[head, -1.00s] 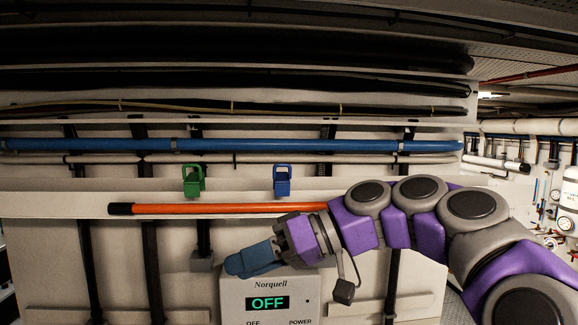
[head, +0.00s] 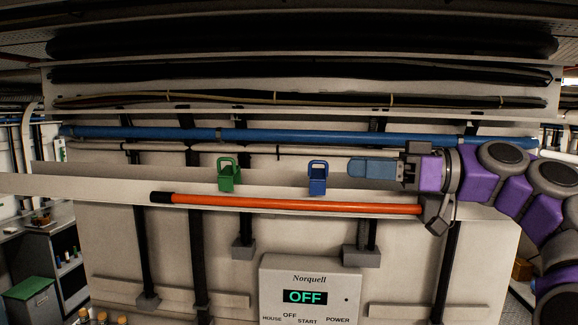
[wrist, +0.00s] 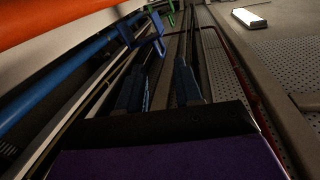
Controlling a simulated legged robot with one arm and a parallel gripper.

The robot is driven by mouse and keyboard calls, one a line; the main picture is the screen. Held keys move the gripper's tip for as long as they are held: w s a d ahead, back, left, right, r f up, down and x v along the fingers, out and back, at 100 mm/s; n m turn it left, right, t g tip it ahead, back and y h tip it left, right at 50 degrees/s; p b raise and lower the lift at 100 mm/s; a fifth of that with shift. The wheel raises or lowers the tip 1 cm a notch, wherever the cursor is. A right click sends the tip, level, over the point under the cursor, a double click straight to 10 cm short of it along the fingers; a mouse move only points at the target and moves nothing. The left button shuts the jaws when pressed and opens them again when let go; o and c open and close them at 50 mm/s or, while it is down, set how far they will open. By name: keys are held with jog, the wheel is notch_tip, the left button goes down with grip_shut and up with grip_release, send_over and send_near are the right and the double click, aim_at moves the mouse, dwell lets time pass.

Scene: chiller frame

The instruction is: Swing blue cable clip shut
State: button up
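The blue cable clip (head: 318,186) sits on the pale rail below the blue pipe, with a squared loop standing up over its solid lower body. It also shows in the wrist view (wrist: 157,44), beyond the fingertips. My gripper (head: 352,168) is just right of the clip at about the height of its loop, pointing left. A small gap seems to lie between them; contact cannot be told. In the wrist view my two blue fingers (wrist: 158,75) stand apart with nothing seen between them. The head view shows them overlapped.
A green clip (head: 229,180) sits further left on the rail. An orange bar (head: 290,204) runs just below both clips. The blue pipe (head: 280,137) and a thin pale pipe run above. A Norquell control box (head: 309,285) reading OFF is lower down.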

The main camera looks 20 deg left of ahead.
aim_at(315, 163)
jog(key=shift+s+a, duration=0.1)
jog(key=shift+a, duration=0.3)
jog(key=a, duration=0.7)
jog(key=a+p, duration=0.1)
jog(key=a, duration=0.3)
jog(key=shift+s+a, duration=0.1)
jog(key=shift+s, duration=0.2)
jog(key=shift+d+r, duration=0.15)
jog(key=shift+d, duration=1.25)
jog(key=shift+c, duration=1)
jog(key=shift+a, duration=0.5)
jog(key=c, duration=0.3)
grip_shut()
